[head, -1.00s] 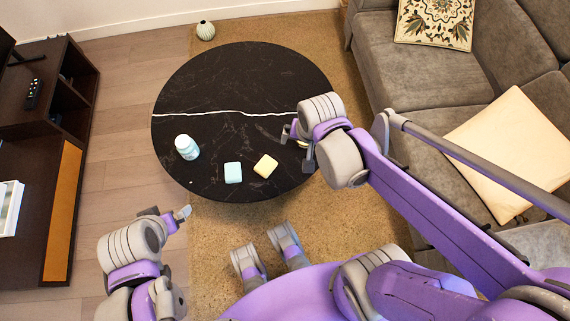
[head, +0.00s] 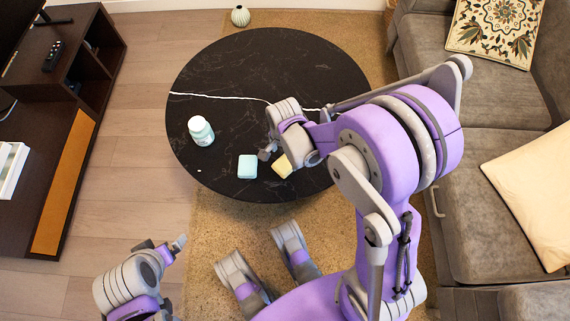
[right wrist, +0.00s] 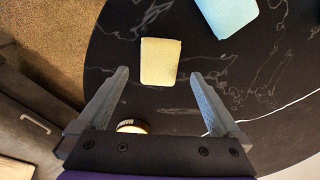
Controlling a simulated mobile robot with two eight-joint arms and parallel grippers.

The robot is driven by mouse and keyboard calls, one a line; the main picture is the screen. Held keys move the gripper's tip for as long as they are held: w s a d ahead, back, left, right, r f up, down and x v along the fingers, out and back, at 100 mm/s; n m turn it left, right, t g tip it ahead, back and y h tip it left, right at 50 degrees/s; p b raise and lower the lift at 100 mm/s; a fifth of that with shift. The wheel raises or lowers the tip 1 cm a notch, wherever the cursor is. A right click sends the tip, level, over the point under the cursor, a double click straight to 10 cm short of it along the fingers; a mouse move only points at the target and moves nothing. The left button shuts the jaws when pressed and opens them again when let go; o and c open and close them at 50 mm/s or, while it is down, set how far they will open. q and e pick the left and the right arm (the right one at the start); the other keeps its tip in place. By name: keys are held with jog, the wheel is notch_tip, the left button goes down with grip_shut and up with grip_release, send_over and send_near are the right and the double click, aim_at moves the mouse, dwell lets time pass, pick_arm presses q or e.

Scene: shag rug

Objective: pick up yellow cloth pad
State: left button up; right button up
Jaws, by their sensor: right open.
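The yellow cloth pad (head: 282,167) lies flat on the round black table, partly covered by my right gripper in the head view. In the right wrist view the whole pad (right wrist: 160,61) shows just beyond and between my fingertips, not touched by them. My right gripper (right wrist: 158,76) is open and empty above the table; in the head view it (head: 272,157) is beside the pad. My left gripper (head: 178,246) is at lower left, away from the table; its jaws are too unclear to tell.
A light blue pad (head: 247,166) lies left of the yellow pad, with a pale bottle (head: 201,131) further left. The black table (head: 225,85) is clear at the back. A round lidded thing (right wrist: 132,127) shows near my right fingers. A grey sofa (head: 490,105) stands to the right.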

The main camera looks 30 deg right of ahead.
aim_at(286, 163)
jog(key=f+b, duration=0.2)
jog(key=f, duration=0.3)
jog(key=shift+d+f, duration=0.1)
jog(key=shift+d, duration=0.1)
pick_arm(q)
notch_tip(286, 163, down, 2)
jog(key=shift+w+f, duration=0.15)
pick_arm(e)
jog(key=shift+c, duration=0.3)
jog(key=c, duration=1.4)
jog(key=shift+o, duration=0.2)
notch_tip(286, 163, up, 10)
jog(key=p, duration=0.4)
jog(key=w+a+r+n, duration=0.3)
jog(key=w+r+n, duration=0.95)
jog(key=n, duration=0.25)
pick_arm(q)
notch_tip(286, 163, up, 25)
jog(key=w+t+p, duration=0.1)
jog(key=p, duration=1.7)
jog(key=shift+r, duration=0.2)
pick_arm(e)
notch_tip(286, 163, up, 8)
jog(key=s, duration=0.1)
jog(key=shift+a+r, duration=0.2)
jog(key=shift+a, duration=0.05)
